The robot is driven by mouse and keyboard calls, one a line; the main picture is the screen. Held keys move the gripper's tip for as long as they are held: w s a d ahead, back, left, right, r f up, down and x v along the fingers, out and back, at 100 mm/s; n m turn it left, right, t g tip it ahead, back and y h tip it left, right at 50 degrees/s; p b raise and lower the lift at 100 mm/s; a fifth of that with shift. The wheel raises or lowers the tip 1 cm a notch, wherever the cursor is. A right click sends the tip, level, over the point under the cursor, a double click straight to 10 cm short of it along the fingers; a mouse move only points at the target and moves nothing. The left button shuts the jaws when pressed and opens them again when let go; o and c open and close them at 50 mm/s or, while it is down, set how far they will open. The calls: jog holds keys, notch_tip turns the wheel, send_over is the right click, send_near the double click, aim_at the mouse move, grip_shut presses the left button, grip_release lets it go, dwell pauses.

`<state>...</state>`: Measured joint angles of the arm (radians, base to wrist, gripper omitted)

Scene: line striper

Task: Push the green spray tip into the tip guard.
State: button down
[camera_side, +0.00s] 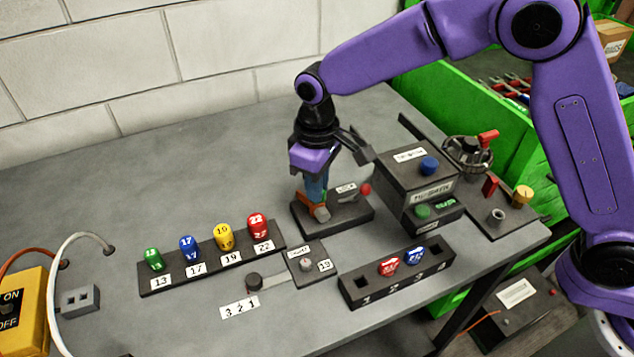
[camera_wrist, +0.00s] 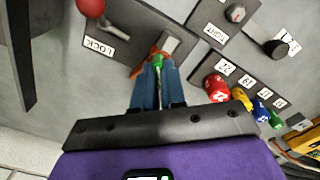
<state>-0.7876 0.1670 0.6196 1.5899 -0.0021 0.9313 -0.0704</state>
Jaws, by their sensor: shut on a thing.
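My gripper (camera_side: 315,203) points down over the dark block with the LOCK label (camera_side: 348,214). Its blue fingers (camera_wrist: 158,88) are shut on the green spray tip (camera_wrist: 157,62), of which a small part shows between them in the wrist view. The orange tip guard (camera_side: 308,204) is at the fingertips on that block; it also shows in the wrist view (camera_wrist: 153,53). The green tip is over or at the guard; the fingers hide how deep it sits. The LOCK lever with its red ball (camera_side: 366,189) stands right of the guard.
A rack of green, blue, yellow and red numbered cylinders (camera_side: 212,262) lies left of my gripper. A small block with a knob (camera_side: 306,265) and a slotted rack (camera_side: 357,292) are in front. A dark box (camera_side: 392,180) stands close on the right. The table behind left is clear.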

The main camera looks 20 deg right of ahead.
jog(key=m, duration=0.4)
jog(key=shift+m, duration=0.3)
jog(key=m, duration=0.3)
jog(key=shift+f, duration=0.1)
jog(key=c, duration=0.6)
grip_release()
jog(key=shift+o, duration=0.2)
jog(key=shift+r, duration=0.2)
jog(key=shift+r, duration=3.4)
